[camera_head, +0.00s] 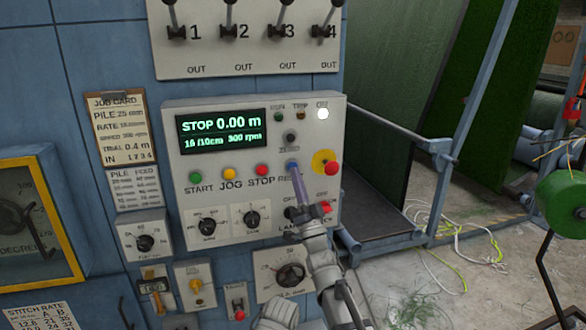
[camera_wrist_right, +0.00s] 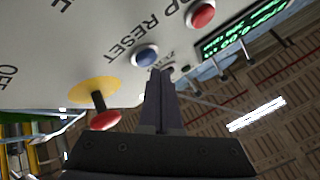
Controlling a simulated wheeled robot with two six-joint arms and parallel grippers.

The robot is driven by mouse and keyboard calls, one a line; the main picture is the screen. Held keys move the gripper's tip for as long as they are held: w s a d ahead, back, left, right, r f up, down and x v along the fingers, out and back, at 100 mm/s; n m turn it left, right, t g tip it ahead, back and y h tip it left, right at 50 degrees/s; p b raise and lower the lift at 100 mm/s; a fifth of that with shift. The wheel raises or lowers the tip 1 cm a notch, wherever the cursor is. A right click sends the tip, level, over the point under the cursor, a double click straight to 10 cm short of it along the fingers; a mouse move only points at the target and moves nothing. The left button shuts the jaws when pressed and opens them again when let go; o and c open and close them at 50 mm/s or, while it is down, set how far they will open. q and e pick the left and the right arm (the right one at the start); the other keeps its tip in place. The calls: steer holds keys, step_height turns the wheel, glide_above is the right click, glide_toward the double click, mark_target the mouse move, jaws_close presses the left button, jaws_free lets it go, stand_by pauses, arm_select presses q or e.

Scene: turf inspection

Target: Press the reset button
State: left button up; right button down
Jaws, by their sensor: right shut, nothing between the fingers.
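The blue reset button (camera_head: 291,165) sits on the grey control panel (camera_head: 185,235), right of the red stop button. In the head view it is partly covered by my right gripper (camera_head: 295,170), whose slim fingers point up at it. In the right wrist view the blue button (camera_wrist_right: 146,55) shows whole beside the word RESET. The shut, empty fingertips (camera_wrist_right: 161,72) appear just beside its edge there. I cannot tell whether they touch the panel. My left gripper is not in view.
The red stop button (camera_head: 262,170) is close on the left. A red mushroom button on a yellow disc (camera_head: 320,158) is close on the right. The lit display (camera_head: 222,128) is above left. Toggle levers (camera_head: 235,32) are higher up.

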stand_by(0.3)
steer(key=s, duration=0.1)
steer(key=s+d, duration=0.1)
steer(key=s, duration=0.3)
steer(key=shift+d, duration=0.3)
stand_by(0.6)
